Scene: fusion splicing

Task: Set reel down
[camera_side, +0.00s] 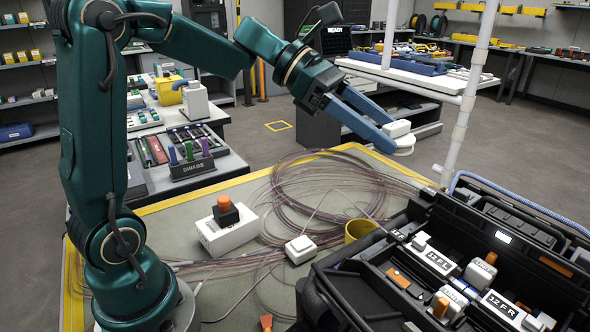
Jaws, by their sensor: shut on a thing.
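My gripper (394,138) has two long blue fingers. It reaches down and right from my green arm, above the far right part of the work mat (190,232). Its fingers are shut on a small white piece with a pale rounded end, which I take to be the reel (404,148). The fingers partly hide it. The reel appears held in the air, left of a white upright pipe; its exact height is unclear.
Loose coils of thin pinkish fibre (318,205) spread over the mat. A white box with an orange knob (228,234), a small white box (300,249) and a yellow cup (361,230) stand there. A black case (350,285) fills the lower right. A white pipe (474,92) stands behind.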

